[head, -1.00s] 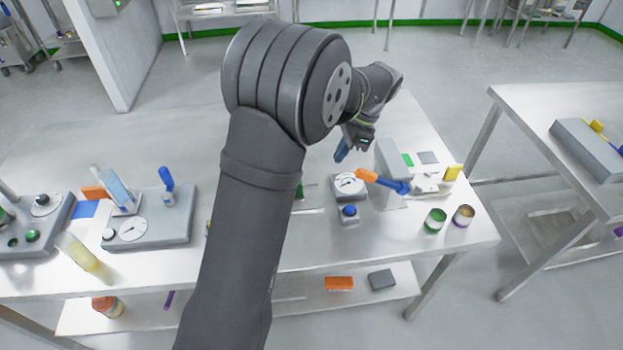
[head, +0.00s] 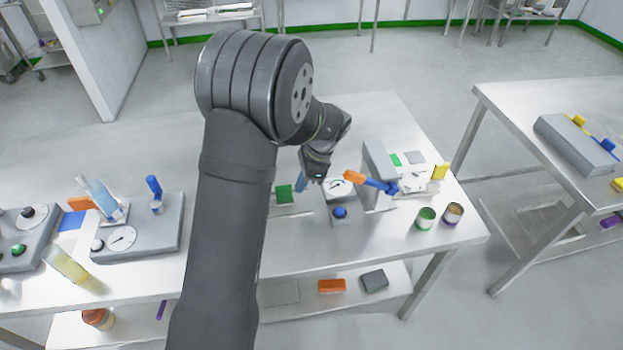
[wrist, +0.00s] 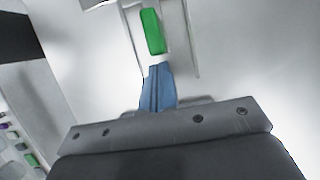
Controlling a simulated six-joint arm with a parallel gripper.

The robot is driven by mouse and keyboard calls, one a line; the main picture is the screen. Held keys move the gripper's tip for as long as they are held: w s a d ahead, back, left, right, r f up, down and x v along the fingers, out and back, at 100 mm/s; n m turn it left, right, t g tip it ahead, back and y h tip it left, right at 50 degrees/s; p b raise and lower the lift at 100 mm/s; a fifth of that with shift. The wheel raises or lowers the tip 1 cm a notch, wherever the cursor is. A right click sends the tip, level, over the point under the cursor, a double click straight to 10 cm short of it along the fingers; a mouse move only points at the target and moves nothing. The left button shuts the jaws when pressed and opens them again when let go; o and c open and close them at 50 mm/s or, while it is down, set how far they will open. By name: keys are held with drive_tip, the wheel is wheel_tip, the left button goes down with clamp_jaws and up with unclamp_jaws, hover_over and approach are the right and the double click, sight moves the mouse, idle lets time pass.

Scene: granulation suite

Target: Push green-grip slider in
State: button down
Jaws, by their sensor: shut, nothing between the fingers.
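The green grip (head: 285,193) of the slider shows in the head view just right of my arm, on a pale track on the table. In the wrist view the green grip (wrist: 152,31) lies between two straight rails, just beyond my fingertips. My gripper (head: 300,183) is shut and empty, its blue fingers pointing down to the right of the grip in the head view. In the wrist view the closed fingers of my gripper (wrist: 159,70) line up with the near end of the grip. A small pale gap shows between them. I cannot tell how high the fingertips are.
A gauge (head: 338,187) and a blue knob (head: 340,212) stand close right of my gripper. An orange-and-blue lever (head: 370,183) sits by a grey upright panel (head: 377,170). Green (head: 426,218) and brown (head: 453,213) cups stand near the right corner. The table behind is clear.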

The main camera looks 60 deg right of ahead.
drive_tip(key=shift+w+a, duration=0.15)
drive_tip(key=shift+w+a, duration=1.55)
drive_tip(key=s+d, duration=0.3)
drive_tip(key=shift+s+d+r, duration=0.2)
drive_tip(key=shift+d, duration=0.05)
drive_tip(key=v, duration=0.9)
drive_tip(key=shift+r, duration=0.35)
